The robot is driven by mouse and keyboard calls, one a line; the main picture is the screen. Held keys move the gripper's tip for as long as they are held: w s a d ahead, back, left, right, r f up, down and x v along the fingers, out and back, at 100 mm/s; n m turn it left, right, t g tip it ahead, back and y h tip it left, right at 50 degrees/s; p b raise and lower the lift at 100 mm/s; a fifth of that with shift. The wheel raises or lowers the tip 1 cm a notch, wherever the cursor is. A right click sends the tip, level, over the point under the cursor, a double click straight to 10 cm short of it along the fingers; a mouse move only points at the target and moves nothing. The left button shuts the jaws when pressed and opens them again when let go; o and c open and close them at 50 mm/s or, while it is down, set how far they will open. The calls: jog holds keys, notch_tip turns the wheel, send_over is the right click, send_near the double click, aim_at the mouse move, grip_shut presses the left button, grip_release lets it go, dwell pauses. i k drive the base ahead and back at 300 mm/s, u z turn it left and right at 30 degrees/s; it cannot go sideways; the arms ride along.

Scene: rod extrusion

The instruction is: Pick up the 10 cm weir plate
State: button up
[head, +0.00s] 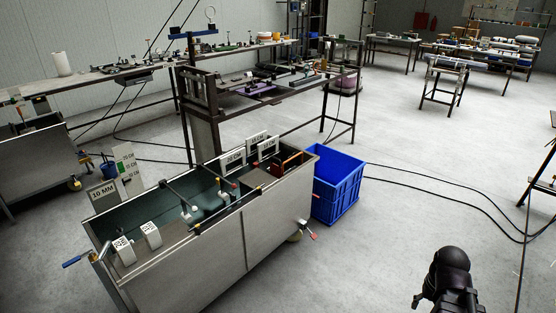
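Several small plates with labels stand upright at the far end of a grey metal tank (215,262). The front-left plate (235,159) seems to read 20 CM. A plate behind it (257,138) and one at its right (267,148) have print too small to read surely, so I cannot tell which is the 10 cm weir plate. A dark end of my arm, likely my gripper (447,290), shows at the bottom right, over the floor and well apart from the tank. Its fingers are not clearly visible.
A blue crate (337,190) stands against the tank's right end. A white board with green marks (128,166) and a 10 MM sign (103,192) stand at the tank's left. Dark bars cross the tank top. Cables lie on the floor at right; the floor in front is clear.

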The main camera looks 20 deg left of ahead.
aim_at(272, 141)
jog(key=u, duration=0.05)
jog(key=i, duration=2.65)
jog(key=u, duration=0.85)
jog(key=i, duration=0.55)
jog(key=u, duration=0.75)
jog(key=i, duration=0.6)
jog(key=u, duration=0.35)
